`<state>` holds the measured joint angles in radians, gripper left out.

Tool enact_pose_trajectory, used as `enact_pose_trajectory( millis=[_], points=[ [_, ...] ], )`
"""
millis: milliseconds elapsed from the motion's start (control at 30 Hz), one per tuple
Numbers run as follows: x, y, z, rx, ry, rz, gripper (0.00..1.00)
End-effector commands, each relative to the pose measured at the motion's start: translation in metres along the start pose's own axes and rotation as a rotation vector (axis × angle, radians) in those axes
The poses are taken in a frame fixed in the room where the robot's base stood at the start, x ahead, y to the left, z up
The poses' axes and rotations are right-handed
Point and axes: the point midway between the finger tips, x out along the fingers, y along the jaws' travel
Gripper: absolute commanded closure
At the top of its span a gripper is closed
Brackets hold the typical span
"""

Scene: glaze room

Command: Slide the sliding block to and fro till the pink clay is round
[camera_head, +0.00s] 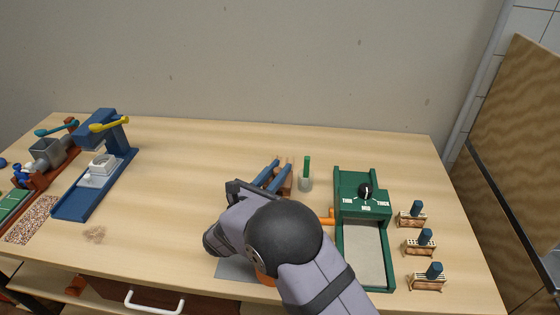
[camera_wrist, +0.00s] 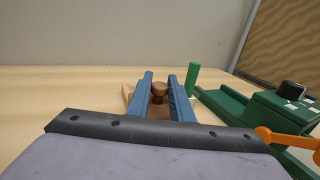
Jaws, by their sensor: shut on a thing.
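My gripper (camera_head: 279,168) is out over the middle of the table, its two blue fingers pointing away from the camera. In the wrist view my gripper (camera_wrist: 160,88) is shut on the round brown knob of the sliding block (camera_wrist: 158,112), with one finger on each side of the knob. In the head view only a small brown part of the sliding block (camera_head: 286,186) shows beside the fingers. The pink clay is not visible in either view; I cannot tell its shape.
Right of my gripper stand a clear cup with a green stick (camera_head: 306,172) and a green slab roller (camera_head: 362,205) with an orange handle. A blue press (camera_head: 97,160) stands left.

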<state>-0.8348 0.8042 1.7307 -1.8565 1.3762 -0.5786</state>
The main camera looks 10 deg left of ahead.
Motion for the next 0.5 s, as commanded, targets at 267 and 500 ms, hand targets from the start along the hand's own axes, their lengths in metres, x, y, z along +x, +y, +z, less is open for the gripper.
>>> enact_pose_trajectory(
  millis=[267,500],
  points=[
    [-0.0052,-0.0019,-0.0005,-0.001,0.000,-0.001,1.00],
    [-0.0050,-0.0019,-0.0007,-0.002,0.000,-0.001,0.63]
  ],
)
